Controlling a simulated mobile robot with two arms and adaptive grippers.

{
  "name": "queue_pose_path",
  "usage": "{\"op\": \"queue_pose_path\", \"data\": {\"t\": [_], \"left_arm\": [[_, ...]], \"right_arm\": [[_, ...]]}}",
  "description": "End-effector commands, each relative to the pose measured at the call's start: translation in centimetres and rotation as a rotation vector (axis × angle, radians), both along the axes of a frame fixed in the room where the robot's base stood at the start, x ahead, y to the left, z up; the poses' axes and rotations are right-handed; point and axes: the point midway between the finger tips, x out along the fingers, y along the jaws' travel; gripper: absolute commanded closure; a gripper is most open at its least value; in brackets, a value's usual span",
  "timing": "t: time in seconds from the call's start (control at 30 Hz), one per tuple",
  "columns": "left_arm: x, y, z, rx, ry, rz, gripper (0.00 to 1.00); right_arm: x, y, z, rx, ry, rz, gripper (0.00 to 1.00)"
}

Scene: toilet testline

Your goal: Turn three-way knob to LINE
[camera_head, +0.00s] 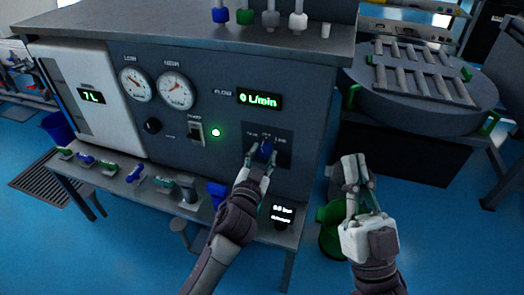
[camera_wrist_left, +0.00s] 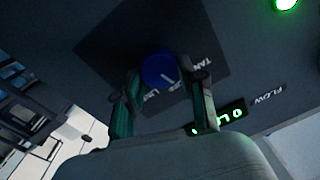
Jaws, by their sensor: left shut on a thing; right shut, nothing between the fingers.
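The blue three-way knob (camera_head: 266,147) sits on a dark square plate on the front panel, with small labels above it. In the left wrist view the knob (camera_wrist_left: 159,68) is between my left fingers. Its white pointer line slants to the lower right there, seemingly toward the middle label. TANK lies to the right in that view, and the partly hidden LINE label (camera_wrist_left: 150,96) lies below the knob. My left gripper (camera_head: 258,163) is shut on the knob. My right gripper (camera_head: 356,175) is shut and empty, apart from the panel at the right.
The flow display (camera_head: 259,99) reads 0 L/min, and a green lamp (camera_head: 216,132) is lit. Two gauges and a power switch (camera_head: 196,132) are to the left. A low shelf (camera_head: 117,190) with several tools runs below. A green bin (camera_head: 330,238) stands beside my right arm.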

Motion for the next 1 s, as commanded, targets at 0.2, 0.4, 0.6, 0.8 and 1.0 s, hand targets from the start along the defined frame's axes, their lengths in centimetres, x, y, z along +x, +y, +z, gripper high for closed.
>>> {"op": "queue_pose_path", "data": {"t": [0.2, 0.4, 0.6, 0.8, 1.0], "left_arm": [[0.0, -0.1, 0.1, 0.195, -0.063, 0.0, 0.94], [0.0, -0.2, 0.0, 0.375, -0.121, -0.001, 0.94], [0.0, -0.2, -0.1, 0.558, -0.181, -0.001, 0.94], [-0.1, -0.2, -0.2, 0.737, -0.24, -0.002, 0.94], [-0.1, -0.3, -0.3, 0.895, -0.291, -0.002, 0.94]], "right_arm": [[2.2, 0.2, -2.6, -0.059, 0.205, -0.01, 1.0], [3.3, 0.1, -4.9, -0.102, 0.356, -0.02, 1.0], [3.9, 0.0, -7.1, -0.136, 0.482, -0.027, 1.0], [4.2, -0.2, -8.9, -0.165, 0.59, -0.032, 1.0], [4.2, -0.4, -10.5, -0.187, 0.676, -0.037, 1.0]]}}
